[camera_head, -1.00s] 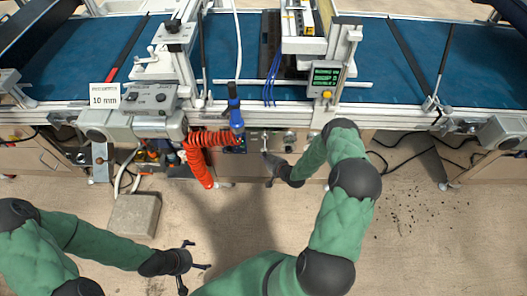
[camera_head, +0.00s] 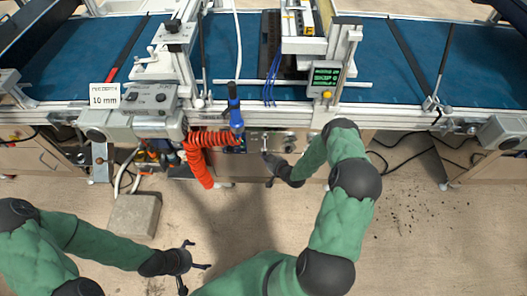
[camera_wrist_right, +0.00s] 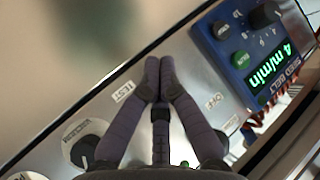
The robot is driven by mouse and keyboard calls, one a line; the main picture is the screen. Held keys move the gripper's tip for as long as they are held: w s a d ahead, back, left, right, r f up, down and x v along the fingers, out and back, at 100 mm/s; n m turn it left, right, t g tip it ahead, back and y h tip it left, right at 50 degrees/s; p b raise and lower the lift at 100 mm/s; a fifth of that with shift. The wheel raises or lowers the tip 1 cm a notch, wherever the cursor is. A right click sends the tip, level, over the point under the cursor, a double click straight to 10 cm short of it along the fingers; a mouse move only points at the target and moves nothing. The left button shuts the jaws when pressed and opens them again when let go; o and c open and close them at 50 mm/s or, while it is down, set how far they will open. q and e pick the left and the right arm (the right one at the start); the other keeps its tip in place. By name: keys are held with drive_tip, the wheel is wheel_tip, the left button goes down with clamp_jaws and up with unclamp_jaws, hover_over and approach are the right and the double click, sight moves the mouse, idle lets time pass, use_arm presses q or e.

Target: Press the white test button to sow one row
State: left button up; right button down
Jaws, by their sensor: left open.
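The TEST label (camera_wrist_right: 124,91) shows on the grey control panel (camera_wrist_right: 98,125) in the right wrist view, just left of my right fingertips. The white button itself is not visible; my fingers may cover it. My right gripper (camera_wrist_right: 152,66) is shut, its two fingertips together and nothing seen between them. Its tips are over the panel beside the label; whether they touch it I cannot tell. In the head view the right gripper (camera_head: 266,154) is at the machine's front panel. My left gripper (camera_head: 190,267) is open and empty above the floor, far from the machine.
A blue control box (camera_wrist_right: 252,50) reading "4 m/min" sits right of my right fingertips. A black knob (camera_wrist_right: 84,148) is at lower left in that view. An orange coiled hose (camera_head: 200,158) hangs left of the right gripper. A grey block (camera_head: 134,215) stands on the floor.

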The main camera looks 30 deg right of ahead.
drive_tip(key=shift+w+d, duration=0.1)
drive_tip(key=shift+w, duration=0.05)
drive_tip(key=shift+w+d, duration=0.1)
drive_tip(key=shift+w, duration=0.1)
drive_tip(key=shift+w+d, duration=0.3)
drive_tip(key=shift+w, duration=0.15)
idle(1.2)
drive_tip(key=shift+s, duration=0.15)
drive_tip(key=shift+s+a+p, duration=0.3)
drive_tip(key=shift+s+a, duration=0.15)
drive_tip(key=shift+s, duration=0.2)
drive_tip(key=shift+s+a, duration=0.1)
drive_tip(key=s, duration=0.1)
drive_tip(key=s+a+p, duration=0.1)
drive_tip(key=s+a, duration=0.1)
drive_tip(key=s, duration=0.1)
drive_tip(key=shift+a, duration=0.25)
idle(0.8)
